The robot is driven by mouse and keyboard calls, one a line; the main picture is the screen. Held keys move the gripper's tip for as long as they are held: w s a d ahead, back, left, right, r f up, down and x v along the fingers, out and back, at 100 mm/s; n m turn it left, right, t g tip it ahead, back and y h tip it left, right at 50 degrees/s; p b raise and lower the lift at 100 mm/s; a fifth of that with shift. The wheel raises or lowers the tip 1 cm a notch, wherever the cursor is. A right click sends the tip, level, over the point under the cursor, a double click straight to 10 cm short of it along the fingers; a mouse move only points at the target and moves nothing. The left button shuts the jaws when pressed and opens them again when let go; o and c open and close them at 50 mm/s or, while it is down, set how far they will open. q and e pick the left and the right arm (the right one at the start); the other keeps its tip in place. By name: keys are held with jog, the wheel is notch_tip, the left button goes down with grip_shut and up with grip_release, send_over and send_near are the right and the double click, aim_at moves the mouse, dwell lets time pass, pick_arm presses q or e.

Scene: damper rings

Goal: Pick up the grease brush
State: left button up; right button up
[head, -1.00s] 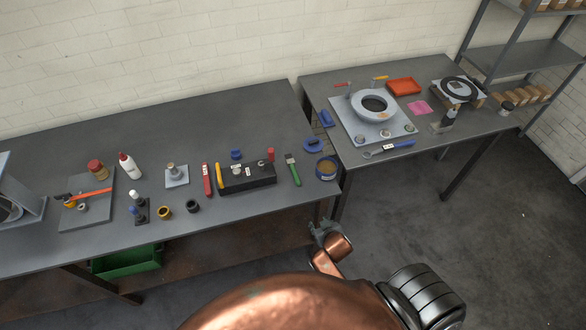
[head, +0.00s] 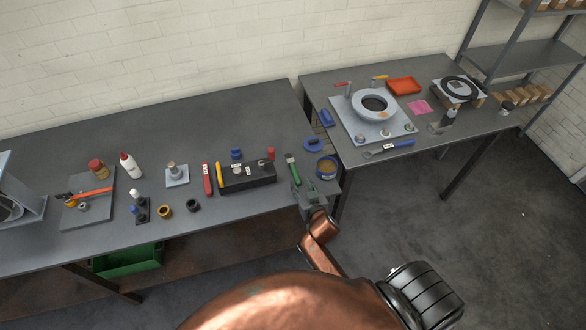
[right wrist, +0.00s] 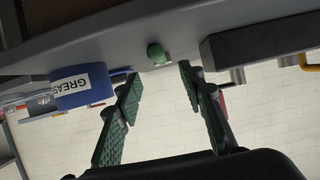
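The grease brush (head: 290,162), with a green handle, lies at the right end of the left bench. Its handle end shows as a green knob (right wrist: 156,53) in the right wrist view. My right gripper (head: 298,187) is at the bench's front edge, at the near end of the handle, and hides part of it. In the right wrist view my right gripper (right wrist: 158,82) is open, its green-padded fingers apart with nothing between them. The knob appears just beyond the gap between the fingertips. My left gripper is not in view.
A blue grease tin (head: 326,170), labelled in the right wrist view (right wrist: 82,88), stands right of the brush. A dark block (head: 250,181) lies left of it. A blue lid (head: 312,144) lies behind. The second bench (head: 450,145) stands to the right.

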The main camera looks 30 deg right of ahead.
aim_at(296, 176)
jog(key=x, duration=0.6)
jog(key=shift+w+d+f, duration=0.1)
jog(key=shift+w+f, duration=0.05)
jog(key=shift+f, duration=0.1)
jog(key=shift+c, duration=0.7)
grip_shut()
